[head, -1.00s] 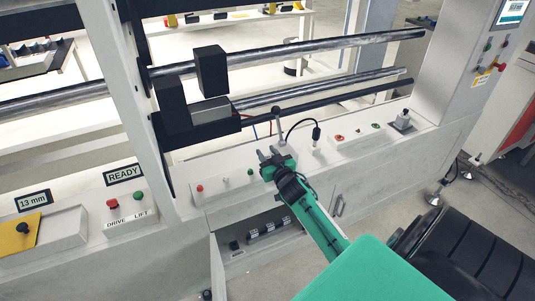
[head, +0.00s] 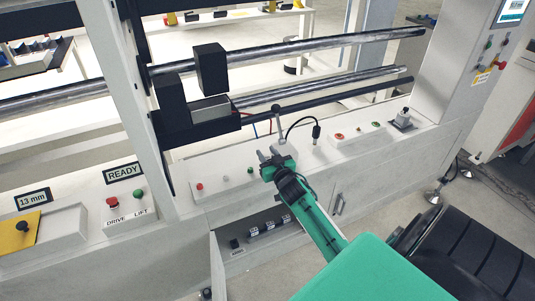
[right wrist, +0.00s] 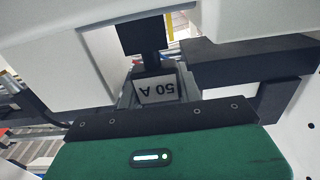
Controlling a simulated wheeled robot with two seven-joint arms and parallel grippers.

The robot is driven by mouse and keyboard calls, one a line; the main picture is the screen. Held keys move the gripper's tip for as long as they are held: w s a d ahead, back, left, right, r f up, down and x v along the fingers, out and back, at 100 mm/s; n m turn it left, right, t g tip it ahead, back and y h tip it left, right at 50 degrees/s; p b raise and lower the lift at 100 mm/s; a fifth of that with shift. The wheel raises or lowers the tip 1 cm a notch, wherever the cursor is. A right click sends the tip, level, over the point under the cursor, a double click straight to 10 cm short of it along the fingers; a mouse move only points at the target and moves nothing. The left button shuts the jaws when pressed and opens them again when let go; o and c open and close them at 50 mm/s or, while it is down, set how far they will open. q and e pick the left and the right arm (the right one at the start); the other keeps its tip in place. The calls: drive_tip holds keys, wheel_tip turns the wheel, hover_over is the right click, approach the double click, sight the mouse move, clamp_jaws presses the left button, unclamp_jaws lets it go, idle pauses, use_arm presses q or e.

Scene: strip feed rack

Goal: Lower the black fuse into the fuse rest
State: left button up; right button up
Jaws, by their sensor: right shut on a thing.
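My right gripper (head: 268,156) is at the front face of the white machine, above the open bay in its lower panel. The fuse is not visible in the head view. My left gripper is not in view.
The open bay (head: 238,256) holds several small black pieces with white labels (head: 268,226). Push buttons (head: 251,171) and a lever (head: 280,122) are close to the gripper. Rollers (head: 290,50) run above. A black cable (head: 296,124) loops nearby.

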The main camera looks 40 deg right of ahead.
drive_tip(key=shift+f, duration=0.35)
idle(0.5)
drive_tip(key=o, duration=1)
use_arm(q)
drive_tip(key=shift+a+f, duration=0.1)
use_arm(e)
drive_tip(key=shift+o, duration=0.2)
drive_tip(key=shift+r, duration=0.1)
drive_tip(key=shift+d, duration=0.15)
drive_tip(key=shift+s, duration=0.45)
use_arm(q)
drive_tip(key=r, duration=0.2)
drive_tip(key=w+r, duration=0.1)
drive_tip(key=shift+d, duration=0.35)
use_arm(e)
drive_tip(key=v, duration=1.3)
drive_tip(key=shift+a, duration=0.4)
